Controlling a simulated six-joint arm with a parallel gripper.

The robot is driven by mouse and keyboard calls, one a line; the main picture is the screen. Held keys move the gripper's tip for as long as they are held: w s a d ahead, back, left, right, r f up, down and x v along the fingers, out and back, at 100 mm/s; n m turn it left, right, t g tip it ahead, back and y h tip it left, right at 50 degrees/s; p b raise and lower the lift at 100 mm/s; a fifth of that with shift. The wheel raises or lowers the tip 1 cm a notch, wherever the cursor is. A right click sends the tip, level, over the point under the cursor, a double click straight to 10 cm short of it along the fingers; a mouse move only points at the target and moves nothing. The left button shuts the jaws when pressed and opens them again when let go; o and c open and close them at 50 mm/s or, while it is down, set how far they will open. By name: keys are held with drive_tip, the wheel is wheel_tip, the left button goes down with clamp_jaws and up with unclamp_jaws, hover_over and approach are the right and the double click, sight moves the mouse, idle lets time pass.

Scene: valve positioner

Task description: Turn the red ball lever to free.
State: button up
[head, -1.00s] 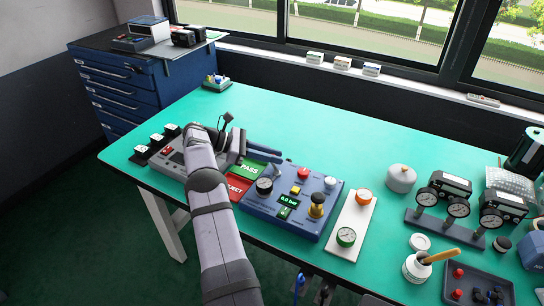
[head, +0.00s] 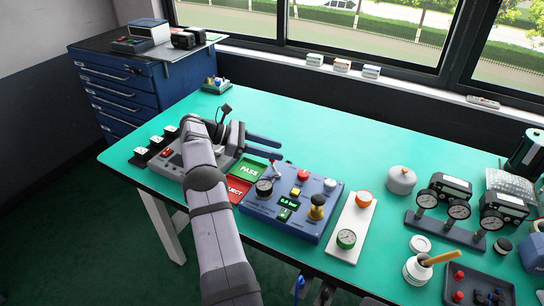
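The blue control panel (head: 290,225) lies on the green bench. At its upper left corner a small pale lever (head: 276,170) sticks up, with what looks like a reddish tip; it is too small to read its position. My gripper (head: 281,149) is just behind and above that corner, its two dark blue fingers apart, pointing right, with nothing visible between them. The fingers appear clear of the lever. My wrist and arm hide part of the grey device to the left.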

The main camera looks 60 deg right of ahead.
wheel_tip(320, 180, up, 7)
drive_tip(key=shift+f+p, duration=0.15)
drive_tip(key=shift+p, duration=0.15)
drive_tip(key=shift+w, duration=0.1)
wheel_tip(320, 180, up, 6)
drive_tip(key=w+a+t+p, duration=0.1)
drive_tip(key=w+p, duration=0.1)
drive_tip(key=w, duration=0.1)
drive_tip(key=n+t+h+p, duration=0.25)
drive_tip(key=n+h, duration=0.25)
drive_tip(key=n, duration=0.3)
hover_over(275, 167)
drive_tip(key=w+a, duration=0.2)
drive_tip(key=a, duration=0.4)
drive_tip(key=shift+g, duration=0.25)
drive_tip(key=f, duration=1)
drive_tip(key=shift+w+d+f+p, duration=0.15)
drive_tip(key=shift+d+f+p, duration=0.05)
drive_tip(key=shift+f+p, duration=0.1)
drive_tip(key=shift+w+d+f+m+t, duration=0.3)
drive_tip(key=shift+w+f+m+t, duration=0.25)
drive_tip(key=shift+f, duration=0.3)
drive_tip(key=shift+w+d+f+m+t, duration=0.3)
drive_tip(key=shift+w+f+m+t, duration=0.2)
drive_tip(key=shift+f, duration=0.3)
drive_tip(key=shift+p+x, duration=0.85)
drive_tip(key=shift+x, duration=2.4)
